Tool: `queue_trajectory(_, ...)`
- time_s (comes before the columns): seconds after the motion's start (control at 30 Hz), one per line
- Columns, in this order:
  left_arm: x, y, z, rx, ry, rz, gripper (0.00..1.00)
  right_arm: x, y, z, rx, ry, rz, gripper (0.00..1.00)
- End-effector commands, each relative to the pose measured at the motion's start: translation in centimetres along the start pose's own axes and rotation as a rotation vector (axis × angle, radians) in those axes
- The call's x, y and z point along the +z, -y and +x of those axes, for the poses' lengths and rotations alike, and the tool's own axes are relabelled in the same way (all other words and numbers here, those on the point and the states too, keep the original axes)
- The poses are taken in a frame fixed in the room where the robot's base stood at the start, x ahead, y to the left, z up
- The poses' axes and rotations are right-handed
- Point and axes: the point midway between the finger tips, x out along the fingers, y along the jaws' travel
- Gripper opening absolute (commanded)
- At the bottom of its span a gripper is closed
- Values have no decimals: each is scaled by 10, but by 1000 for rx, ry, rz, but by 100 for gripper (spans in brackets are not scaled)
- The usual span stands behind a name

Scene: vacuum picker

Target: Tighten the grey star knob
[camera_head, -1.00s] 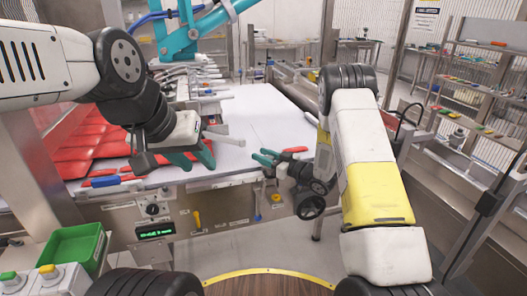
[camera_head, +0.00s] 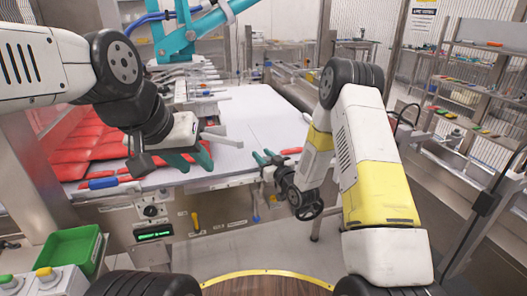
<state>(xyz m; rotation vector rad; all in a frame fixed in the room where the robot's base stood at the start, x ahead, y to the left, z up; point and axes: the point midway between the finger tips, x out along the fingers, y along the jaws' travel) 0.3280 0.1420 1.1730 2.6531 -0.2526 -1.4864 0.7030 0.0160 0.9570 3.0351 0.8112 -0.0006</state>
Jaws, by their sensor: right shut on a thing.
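My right gripper (camera_head: 264,157) is at the front edge of the white table (camera_head: 240,125), near its right corner. Its teal fingers point left and are closed on a small part there, at the place of the grey star knob. The knob is mostly hidden by the fingers and too small to make out its shape or turn. My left gripper (camera_head: 190,163) hangs over the table's front left part, away from the knob.
Red packs (camera_head: 80,160) lie at the table's left. A blue-handled tool (camera_head: 103,183) lies at the front edge. Below are a control panel (camera_head: 155,233) and a yellow lever (camera_head: 195,222). A green bin (camera_head: 72,250) stands front left. The table's middle is clear.

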Motion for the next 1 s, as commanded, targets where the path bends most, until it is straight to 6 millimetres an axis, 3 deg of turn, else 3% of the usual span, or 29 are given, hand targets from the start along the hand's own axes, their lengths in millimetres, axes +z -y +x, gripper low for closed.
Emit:
queue_trajectory(0.2,0,0,0,0,0,0,36,0,0,0,0,1,0,0)
queue_trajectory(0.23,0,0,0,0,0,0,36,0,0,0,0,1,0,39)
queue_trajectory(0.3,0,0,0,0,0,0,36,0,0,0,0,1,0,53)
queue_trajectory(0.33,0,0,0,0,0,0,36,0,0,0,0,1,0,55)
queue_trajectory(0.67,0,0,0,0,0,0,36,0,0,-2,0,0,0,55)
queue_trajectory(1.0,0,0,0,0,0,0,36,1,-1,-54,2,2,1,55)
